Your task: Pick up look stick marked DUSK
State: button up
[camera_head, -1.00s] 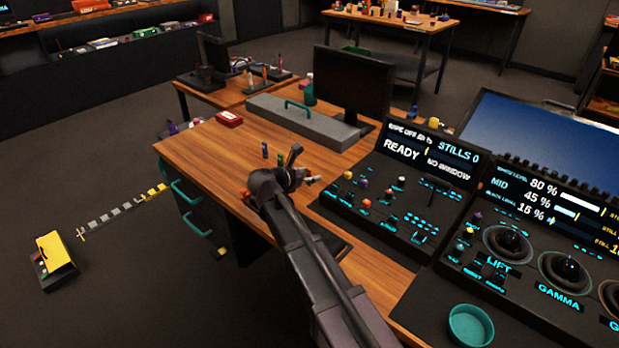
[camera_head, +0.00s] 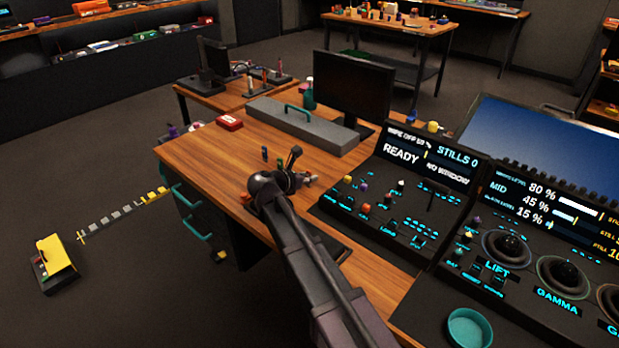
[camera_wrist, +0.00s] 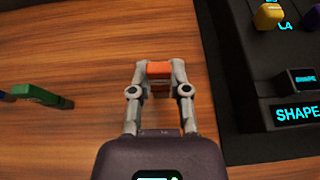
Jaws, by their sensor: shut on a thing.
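My gripper (camera_wrist: 159,70) is shut on an orange stick (camera_wrist: 159,68), whose end shows between the fingertips in the wrist view. Any marking on it cannot be read, so I cannot tell whether it says DUSK. In the head view my gripper (camera_head: 310,180) is over the wooden desk, left of the control panel; the stick is too small to make out there.
The black control panel (camera_wrist: 285,75) with coloured knobs borders the desk on the right. A grey block with a teal handle (camera_head: 300,122) and a monitor (camera_head: 352,88) stand behind. A red box (camera_head: 229,123) lies at the desk's far left. Bare wood (camera_wrist: 70,145) surrounds the gripper.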

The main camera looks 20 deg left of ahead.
aim_at(309, 171)
jog(key=shift+r+p, duration=0.65)
jog(key=shift+r, duration=0.15)
jog(key=shift+r+p, duration=0.8)
jog(key=shift+r, duration=0.05)
jog(key=s, duration=0.4)
jog(key=s+d, duration=0.1)
jog(key=s, duration=0.4)
jog(key=s+d, duration=0.1)
jog(key=s, duration=0.4)
jog(key=shift+r+p, duration=0.4)
jog(key=shift+s, duration=0.95)
